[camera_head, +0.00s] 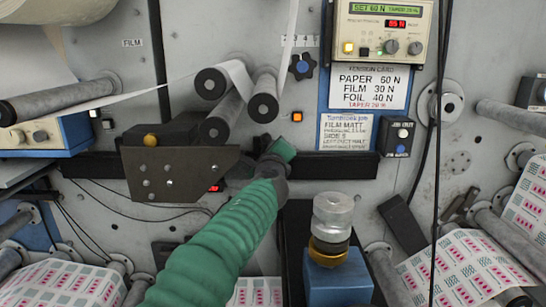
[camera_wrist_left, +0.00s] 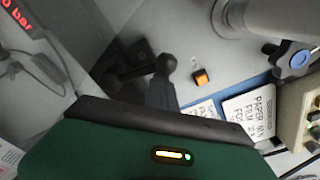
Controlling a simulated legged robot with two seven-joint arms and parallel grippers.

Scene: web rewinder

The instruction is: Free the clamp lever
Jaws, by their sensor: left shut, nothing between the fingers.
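My left gripper (camera_head: 280,152) is at the end of the green-sleeved arm, in front of the dark horizontal rail, right of the dark bracket plate. It is shut and empty. In the head view the gripper largely hides this spot. My right gripper is not in view.
The dark bracket plate (camera_head: 178,175) is left of the gripper. Rollers (camera_head: 263,107) with white web hang above it.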

